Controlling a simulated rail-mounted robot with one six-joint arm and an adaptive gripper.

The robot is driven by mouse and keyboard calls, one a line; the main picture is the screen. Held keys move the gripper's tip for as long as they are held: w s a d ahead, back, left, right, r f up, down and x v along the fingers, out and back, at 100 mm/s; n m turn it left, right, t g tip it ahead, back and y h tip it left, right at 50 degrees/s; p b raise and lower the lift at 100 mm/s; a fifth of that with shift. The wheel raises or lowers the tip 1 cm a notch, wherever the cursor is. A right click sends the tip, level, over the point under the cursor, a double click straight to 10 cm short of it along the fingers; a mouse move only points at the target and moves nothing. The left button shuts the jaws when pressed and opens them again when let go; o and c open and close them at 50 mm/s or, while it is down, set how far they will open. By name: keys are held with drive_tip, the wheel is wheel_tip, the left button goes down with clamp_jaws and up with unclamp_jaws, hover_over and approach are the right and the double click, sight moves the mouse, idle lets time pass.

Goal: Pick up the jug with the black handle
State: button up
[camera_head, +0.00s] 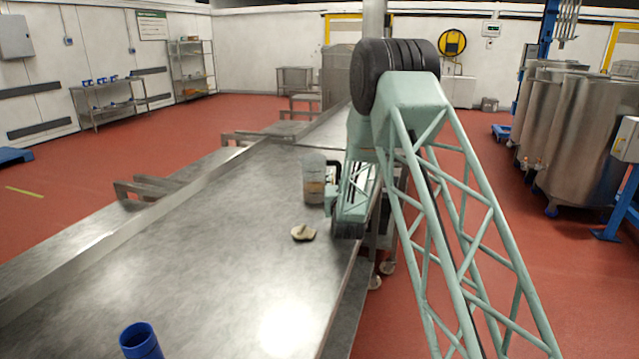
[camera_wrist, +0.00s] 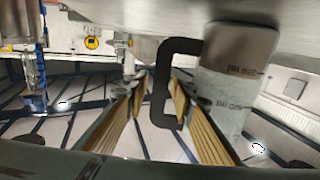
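The jug (camera_head: 313,181) stands on the metal table near its right edge in the head view; it is clear with brownish contents low down. Its black handle (camera_head: 335,170) faces right, toward my arm. In the wrist view the jug (camera_wrist: 228,95) appears upside down with measuring marks. Its black handle (camera_wrist: 163,85) reaches in between the two ribbed, gold-coloured fingers of my gripper (camera_wrist: 160,84). The fingers stand apart, with a visible gap between the left finger and the handle.
A small cream-coloured object (camera_head: 303,233) lies on the table (camera_head: 215,235) in front of the jug. A blue cup (camera_head: 140,341) stands at the near left. Much of the table's left side is clear. Steel tanks (camera_head: 575,130) stand on the red floor at right.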

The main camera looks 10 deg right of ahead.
sight(339, 168)
clamp_jaws()
drive_tip(key=shift+r, duration=0.1)
drive_tip(key=shift+r, duration=0.15)
drive_tip(key=shift+r+p, duration=0.7)
drive_tip(key=shift+r, duration=1.05)
drive_tip(key=s+d+r+p, duration=0.1)
drive_tip(key=s+d+p, duration=0.1)
drive_tip(key=s, duration=1.3)
drive_tip(key=shift+s+d, duration=0.2)
drive_tip(key=shift+s, duration=0.2)
drive_tip(key=shift+a, duration=0.1)
